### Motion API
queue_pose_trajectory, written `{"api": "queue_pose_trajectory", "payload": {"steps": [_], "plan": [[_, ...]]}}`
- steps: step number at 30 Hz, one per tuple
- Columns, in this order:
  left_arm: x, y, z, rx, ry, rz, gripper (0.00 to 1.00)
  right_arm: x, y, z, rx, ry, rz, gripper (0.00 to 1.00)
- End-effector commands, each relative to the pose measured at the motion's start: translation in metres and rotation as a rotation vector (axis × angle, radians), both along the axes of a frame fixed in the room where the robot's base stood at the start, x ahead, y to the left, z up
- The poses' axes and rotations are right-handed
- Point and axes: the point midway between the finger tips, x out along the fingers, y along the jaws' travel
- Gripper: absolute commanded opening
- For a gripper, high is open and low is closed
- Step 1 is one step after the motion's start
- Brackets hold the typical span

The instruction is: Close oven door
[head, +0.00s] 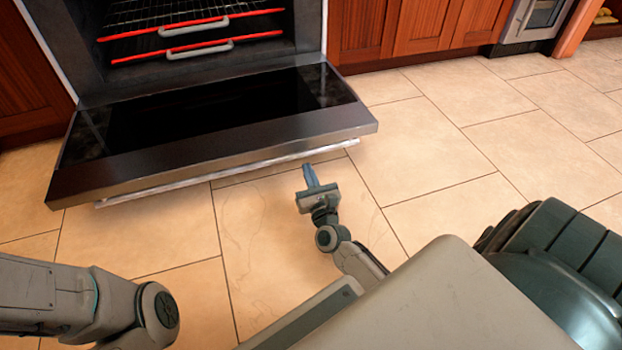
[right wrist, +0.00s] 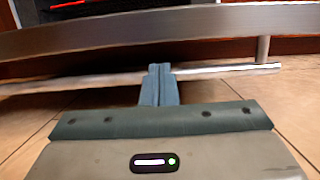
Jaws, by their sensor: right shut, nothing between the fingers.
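The oven door (head: 210,130) is folded down and open, lying about level above the floor in the head view. Its handle bar (head: 230,172) runs along the near front edge. My right gripper (head: 308,168) is shut and empty, just in front of the right part of that handle. In the right wrist view the shut fingers (right wrist: 159,72) reach up to the handle bar (right wrist: 215,70), overlapping it; whether they touch it I cannot tell. The door's metal edge (right wrist: 200,28) shows above the bar. My left arm enters at the lower left of the head view; its gripper is out of frame.
Oven racks (head: 190,25) with red front bars sit inside the open oven cavity. Wooden cabinets (head: 400,28) stand on both sides of the oven. The tiled floor (head: 470,125) is clear to the right of the door.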

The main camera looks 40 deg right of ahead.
Motion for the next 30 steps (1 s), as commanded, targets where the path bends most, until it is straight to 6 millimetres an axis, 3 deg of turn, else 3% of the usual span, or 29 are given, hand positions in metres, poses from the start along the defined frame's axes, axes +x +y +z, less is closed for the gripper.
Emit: {"api": "queue_pose_trajectory", "payload": {"steps": [3,10,24,30], "plan": [[0.000,0.000,-0.007,0.000,0.001,0.000,0.68,0.022,-0.006,0.004,-0.002,-0.003,0.001,0.00],[0.000,0.000,-0.011,0.000,0.001,0.001,0.68,0.046,-0.013,0.011,-0.003,0.000,0.001,0.00],[0.000,0.000,-0.011,0.000,0.001,0.001,0.68,0.050,-0.014,0.013,-0.002,0.002,0.001,0.00],[0.000,0.000,0.002,0.000,0.001,0.001,0.68,0.050,-0.014,0.021,0.001,0.011,0.001,0.00]]}}
